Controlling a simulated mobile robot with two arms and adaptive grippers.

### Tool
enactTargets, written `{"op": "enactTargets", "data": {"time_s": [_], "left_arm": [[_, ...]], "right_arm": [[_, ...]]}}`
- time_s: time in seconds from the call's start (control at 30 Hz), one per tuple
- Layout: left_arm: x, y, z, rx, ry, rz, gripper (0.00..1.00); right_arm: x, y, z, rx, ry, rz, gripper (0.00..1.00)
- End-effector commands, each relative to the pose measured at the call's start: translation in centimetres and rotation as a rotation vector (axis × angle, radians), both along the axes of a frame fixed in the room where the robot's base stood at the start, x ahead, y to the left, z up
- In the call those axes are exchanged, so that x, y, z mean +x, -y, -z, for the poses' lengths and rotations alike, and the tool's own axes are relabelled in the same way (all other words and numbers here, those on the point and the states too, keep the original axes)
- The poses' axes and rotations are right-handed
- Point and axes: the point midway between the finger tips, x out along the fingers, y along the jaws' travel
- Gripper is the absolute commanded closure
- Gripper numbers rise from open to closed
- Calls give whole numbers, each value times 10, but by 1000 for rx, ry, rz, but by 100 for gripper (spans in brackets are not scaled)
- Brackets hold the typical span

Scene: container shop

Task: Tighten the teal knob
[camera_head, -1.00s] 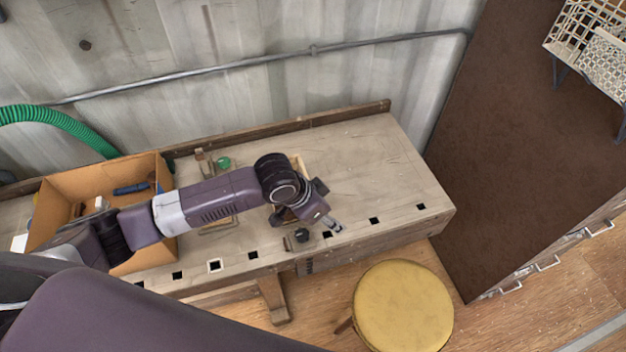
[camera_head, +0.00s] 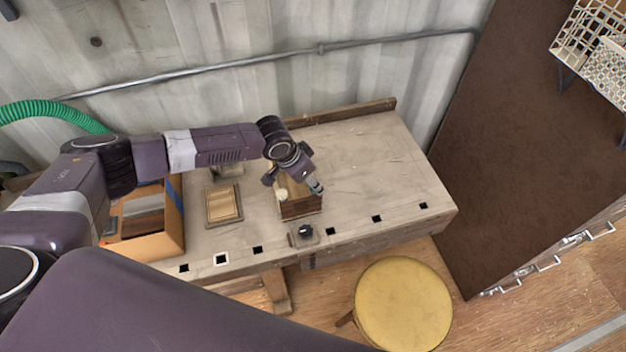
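I cannot see the teal knob now; my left arm covers the back of the workbench (camera_head: 375,160), where a green knob showed earlier. Part of a fixture (camera_head: 226,171) shows just below the arm there. My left gripper (camera_head: 317,187) hangs over the bench, above the right side of a small wooden box (camera_head: 300,208) with a pale round knob (camera_head: 283,195). Its fingertips look close together and nothing shows between them, but the gap is too small to judge. My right gripper is out of view.
A shallow wooden frame (camera_head: 224,205) lies on the bench. A dark knob (camera_head: 305,231) sits at its front edge. A cardboard box (camera_head: 165,246) stands at the left, a yellow stool (camera_head: 403,305) in front. The bench's right part is clear.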

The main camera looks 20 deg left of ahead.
Motion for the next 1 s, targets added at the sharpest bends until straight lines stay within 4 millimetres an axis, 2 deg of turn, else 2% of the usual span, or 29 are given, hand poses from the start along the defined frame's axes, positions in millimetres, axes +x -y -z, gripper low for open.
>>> {"op": "enactTargets", "data": {"time_s": [0.2,0.47,0.83,1.0], "left_arm": [[4,3,11,-1,1,0,61],[4,3,13,0,1,1,61],[4,3,13,0,1,1,100],[4,3,13,0,1,5,100]], "right_arm": [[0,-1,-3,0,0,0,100],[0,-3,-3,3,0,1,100],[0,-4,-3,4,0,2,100],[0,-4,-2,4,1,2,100]]}}
